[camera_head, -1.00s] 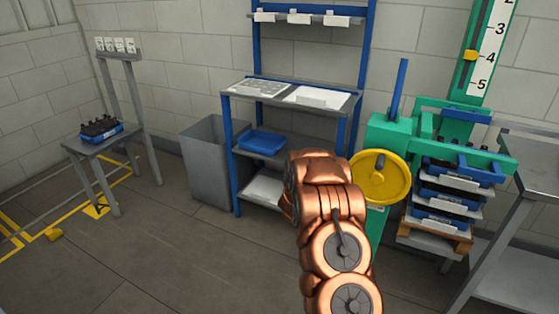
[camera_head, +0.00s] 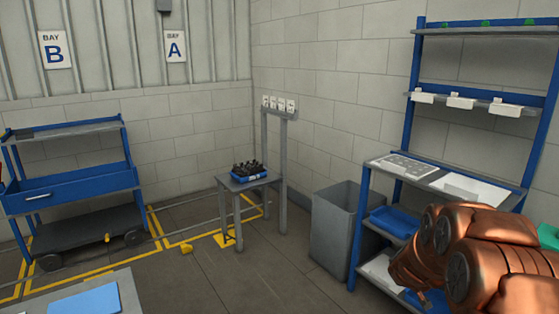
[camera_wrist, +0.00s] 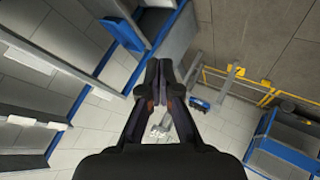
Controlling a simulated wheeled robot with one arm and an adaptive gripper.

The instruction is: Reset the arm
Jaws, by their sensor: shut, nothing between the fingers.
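My gripper (camera_wrist: 159,72) shows in the wrist view as two dark fingers brought together, with nothing between them. It is in the air, apart from everything around it. In the head view my copper-coloured arm fills the lower right, in front of the blue-framed shelf rack (camera_head: 361,225), and the gripper itself does not show there.
A grey bin (camera_head: 338,235) stands left of the rack. A small grey table (camera_head: 232,184) carries a blue tray (camera_head: 250,174) of dark bottles. A blue cart (camera_head: 70,190) stands at the left. A table corner with a blue mat (camera_head: 86,301) is at lower left. Open floor lies between.

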